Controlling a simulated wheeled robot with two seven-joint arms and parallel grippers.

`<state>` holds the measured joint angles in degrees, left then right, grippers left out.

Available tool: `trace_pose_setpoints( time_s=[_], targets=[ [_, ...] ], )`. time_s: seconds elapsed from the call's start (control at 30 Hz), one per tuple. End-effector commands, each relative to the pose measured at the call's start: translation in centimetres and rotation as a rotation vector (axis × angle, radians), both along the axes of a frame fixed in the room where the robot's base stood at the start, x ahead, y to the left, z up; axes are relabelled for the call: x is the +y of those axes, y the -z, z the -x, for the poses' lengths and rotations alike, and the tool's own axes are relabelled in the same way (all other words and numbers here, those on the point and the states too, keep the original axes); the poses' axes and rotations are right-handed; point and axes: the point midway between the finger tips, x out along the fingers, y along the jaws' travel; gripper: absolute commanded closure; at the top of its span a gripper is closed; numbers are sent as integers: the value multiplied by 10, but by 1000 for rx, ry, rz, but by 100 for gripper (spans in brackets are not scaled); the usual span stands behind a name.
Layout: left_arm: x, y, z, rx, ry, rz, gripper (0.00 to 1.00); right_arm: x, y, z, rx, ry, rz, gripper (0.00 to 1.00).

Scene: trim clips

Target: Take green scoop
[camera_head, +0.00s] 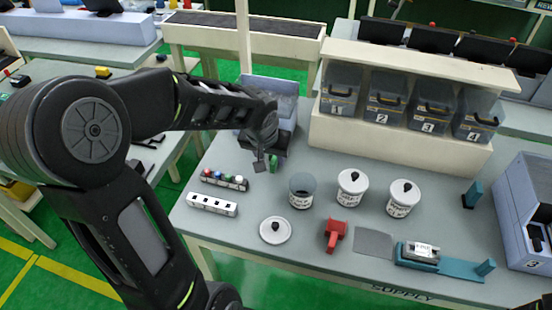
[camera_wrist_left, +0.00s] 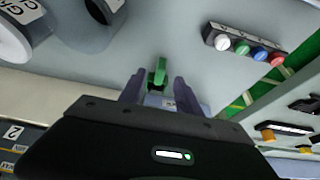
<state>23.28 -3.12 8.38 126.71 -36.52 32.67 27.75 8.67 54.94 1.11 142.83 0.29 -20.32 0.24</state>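The green scoop (camera_head: 273,163) is at the left part of the grey worktable, in front of a blue-grey bin and partly hidden by my left gripper. My left gripper (camera_head: 265,161) is right at it, reaching down from the left. In the left wrist view, the green scoop (camera_wrist_left: 157,74) shows between the two fingers of the left gripper (camera_wrist_left: 160,84). The fingers stand apart, with a gap beside the green part; I see no firm contact. My right gripper is not in view.
The blue-grey bin (camera_head: 285,88) stands close behind the gripper. A rack with coloured knobs (camera_head: 225,180), a white block (camera_head: 212,204), an open jar (camera_head: 302,190), a lid (camera_head: 275,231) and a red scoop (camera_head: 335,235) are nearer the front. Lidded jars (camera_head: 352,188) stand right.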

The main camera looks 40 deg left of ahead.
Motion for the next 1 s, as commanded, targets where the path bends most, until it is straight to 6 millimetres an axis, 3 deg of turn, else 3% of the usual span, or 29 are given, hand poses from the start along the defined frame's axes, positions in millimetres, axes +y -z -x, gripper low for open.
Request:
trace_pose_setpoints(
  time_s=[0.3, 0.67, 1.0],
  targets=[
    [1, 4, -1, 1, 1, -1, 60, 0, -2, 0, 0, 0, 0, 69],
    [7, 47, -16, 2, 1, -1, 60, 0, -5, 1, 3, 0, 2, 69],
    [8, 48, -17, -1, 0, 0, 60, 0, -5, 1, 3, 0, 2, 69]
  ],
)
